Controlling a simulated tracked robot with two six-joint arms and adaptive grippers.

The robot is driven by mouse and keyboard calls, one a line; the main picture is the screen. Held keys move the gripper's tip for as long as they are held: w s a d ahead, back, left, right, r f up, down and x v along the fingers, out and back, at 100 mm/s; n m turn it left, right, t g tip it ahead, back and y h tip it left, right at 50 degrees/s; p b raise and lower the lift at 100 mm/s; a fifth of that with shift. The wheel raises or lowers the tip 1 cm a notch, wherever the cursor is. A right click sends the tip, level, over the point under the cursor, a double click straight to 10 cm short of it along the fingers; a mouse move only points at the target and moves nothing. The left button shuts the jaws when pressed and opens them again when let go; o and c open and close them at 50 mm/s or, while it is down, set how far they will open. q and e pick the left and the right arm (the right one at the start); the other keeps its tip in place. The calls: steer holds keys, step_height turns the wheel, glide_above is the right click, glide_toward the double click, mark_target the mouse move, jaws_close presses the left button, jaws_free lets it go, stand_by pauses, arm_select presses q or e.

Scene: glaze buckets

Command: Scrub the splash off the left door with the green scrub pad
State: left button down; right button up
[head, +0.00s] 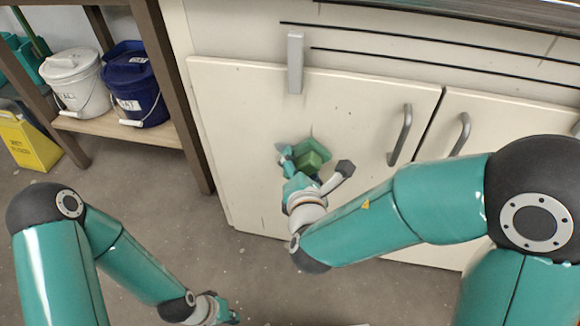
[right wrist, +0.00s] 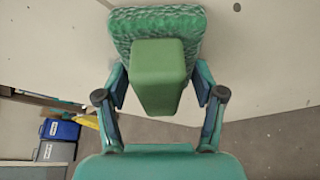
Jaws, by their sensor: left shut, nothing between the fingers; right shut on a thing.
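The green scrub pad (head: 319,146) has a textured face and a lighter green block grip. My right gripper (head: 311,168) is shut on that grip, in front of the left door (head: 250,110). The right wrist view shows the pad (right wrist: 157,22) beyond the block, with fingers on both sides of the block. The pad is at or very near the pale door; I cannot tell whether it touches. My left gripper (head: 226,313) is shut and empty, low over the floor.
The right door (head: 500,115) adjoins it, and both doors have grey bar handles. A grey hook-like bar (head: 295,62) hangs over the left door's top. A white bucket (head: 75,80) and a blue bucket (head: 135,85) stand on a shelf at left, near a yellow sign (head: 27,140).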

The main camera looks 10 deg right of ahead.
steer(key=shift+d+b, duration=0.1)
steer(key=shift+b, duration=0.35)
steer(key=shift+w+a+b, duration=0.15)
steer(key=shift+w+a, duration=0.1)
steer(key=shift+a, duration=0.7)
steer(key=shift+w+a+b, duration=0.15)
steer(key=shift+w+a, duration=0.1)
steer(key=shift+a, duration=0.7)
steer(key=shift+w+a+r+b, duration=0.15)
steer(key=shift+w+a, duration=0.2)
steer(key=shift+a, duration=0.45)
steer(key=shift+w+a+f+b, duration=0.15)
steer(key=shift+w+a, duration=0.15)
steer(key=shift+a, duration=0.45)
steer(key=shift+r, duration=0.1)
steer(key=shift+s+a, duration=0.25)
steer(key=shift+s, duration=0.35)
glide_toward(268, 152)
steer(key=shift+w+a+f+b, duration=0.2)
steer(key=shift+a+f, duration=0.2)
steer(key=shift+f, duration=0.1)
steer(key=shift+w+a+f+b, duration=0.15)
steer(key=shift+a+f+b, duration=0.05)
steer(key=shift+a+f, duration=0.25)
